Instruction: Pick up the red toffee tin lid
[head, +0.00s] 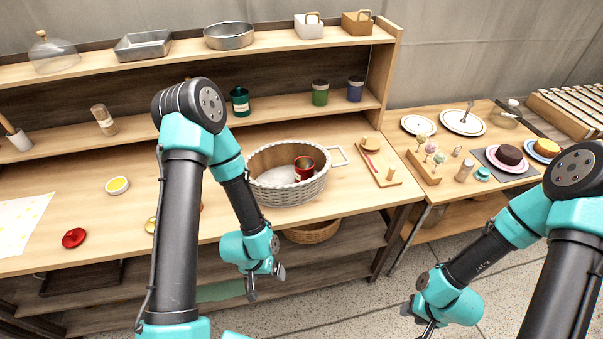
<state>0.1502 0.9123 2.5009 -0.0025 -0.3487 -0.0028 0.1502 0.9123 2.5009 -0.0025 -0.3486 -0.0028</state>
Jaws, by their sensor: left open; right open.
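A small round red lid (74,237) with a knob lies on the wooden counter at the left, near its front edge. A red tin (304,168) stands inside the grey wicker basket (262,160) at the middle of the counter. My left gripper (265,287) is open and empty, in front of the counter's edge and well to the right of the lid. My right gripper (424,328) is open at the bottom of the view, far from the lid and partly cut off by the frame's edge.
A patterned paper sheet (20,222) and a white bowl with yellow contents (117,186) are near the lid. A wooden board (383,170) lies right of the basket. Shelves (60,72) stand behind. A side table (470,148) holds cakes and plates. My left arm hides part of the counter.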

